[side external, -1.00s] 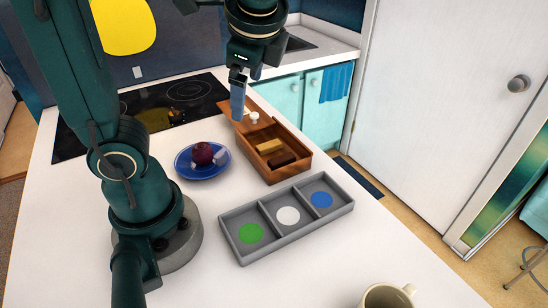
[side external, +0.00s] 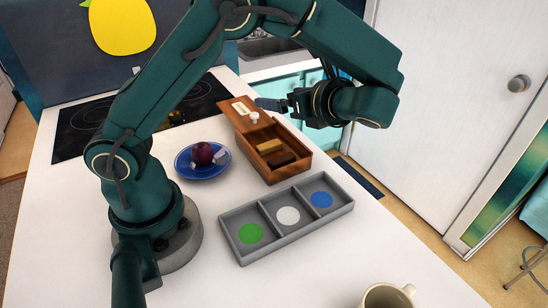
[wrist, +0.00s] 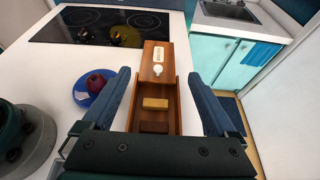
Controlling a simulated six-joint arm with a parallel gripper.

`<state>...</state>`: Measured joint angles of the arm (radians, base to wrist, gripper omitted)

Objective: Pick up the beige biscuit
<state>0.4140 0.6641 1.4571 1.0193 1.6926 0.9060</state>
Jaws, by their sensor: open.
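The beige biscuit (side external: 270,146) lies in an open wooden box (side external: 300,147), at the middle of it. It also shows in the wrist view (wrist: 155,103) between the finger lines. A dark brown biscuit (side external: 282,159) lies in the same box, nearer the grey tray. My gripper (side external: 262,103) is above the far end of the box, pointing left in the side view. In the wrist view my gripper (wrist: 163,88) has its two blue fingers wide apart with nothing between them, one on each side of the box.
The box's lid (side external: 240,110) with a white knob is at its far end. A blue plate (side external: 186,175) holds a dark red round fruit (side external: 202,153). A grey three-compartment tray (side external: 262,257) and a mug (side external: 388,296) stand nearer. A cooktop (side external: 85,133) is at the back.

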